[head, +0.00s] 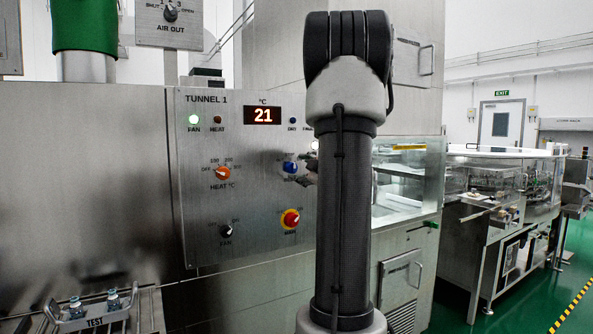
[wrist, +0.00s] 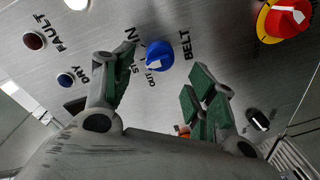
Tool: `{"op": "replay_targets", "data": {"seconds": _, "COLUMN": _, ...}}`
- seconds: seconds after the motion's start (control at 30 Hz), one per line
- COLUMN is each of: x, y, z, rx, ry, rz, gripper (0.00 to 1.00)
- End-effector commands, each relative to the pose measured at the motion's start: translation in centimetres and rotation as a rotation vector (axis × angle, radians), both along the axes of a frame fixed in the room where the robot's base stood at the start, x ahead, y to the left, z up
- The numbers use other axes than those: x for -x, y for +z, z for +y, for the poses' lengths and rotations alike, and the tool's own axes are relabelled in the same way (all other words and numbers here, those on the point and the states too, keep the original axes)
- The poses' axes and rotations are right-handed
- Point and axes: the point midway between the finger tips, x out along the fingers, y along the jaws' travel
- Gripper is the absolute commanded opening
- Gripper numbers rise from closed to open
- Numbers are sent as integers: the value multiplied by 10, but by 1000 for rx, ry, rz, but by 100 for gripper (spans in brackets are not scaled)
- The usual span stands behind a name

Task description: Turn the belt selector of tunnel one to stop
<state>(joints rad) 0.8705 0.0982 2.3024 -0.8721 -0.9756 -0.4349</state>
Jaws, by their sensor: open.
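The belt selector is a blue knob (wrist: 159,56) on the steel panel, next to the word BELT in the wrist view. Labels reading IN, part of ST and OUT lie around one side of it. Its pale pointer mark seems to face the OUT side, but it is small. In the head view the blue knob (head: 290,168) is partly visible beside my arm. My gripper (wrist: 160,72) is open, with its green-padded fingers to either side of the knob and nothing held. In the head view my arm hides most of the gripper.
The TUNNEL 1 panel (head: 255,105) also has an orange heat selector (head: 223,173), a black fan knob (head: 227,231) and a red-and-yellow main switch (head: 290,219) below the belt knob. Lamps and a display reading 21 sit above. A TEST tray (head: 95,321) with vials is at lower left.

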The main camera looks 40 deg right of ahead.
Motion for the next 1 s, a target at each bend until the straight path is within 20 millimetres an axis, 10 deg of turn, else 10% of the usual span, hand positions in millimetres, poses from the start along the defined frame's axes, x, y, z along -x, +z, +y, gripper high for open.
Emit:
{"op": "replay_targets", "data": {"seconds": 0.4, "x": 70, "y": 4, "z": 12, "rx": 2, "ry": -1, "rz": 1, "gripper": 57}}
{"op": "replay_targets", "data": {"seconds": 1.0, "x": 73, "y": 4, "z": 13, "rx": 1, "ry": 1, "rz": 1, "gripper": 57}}
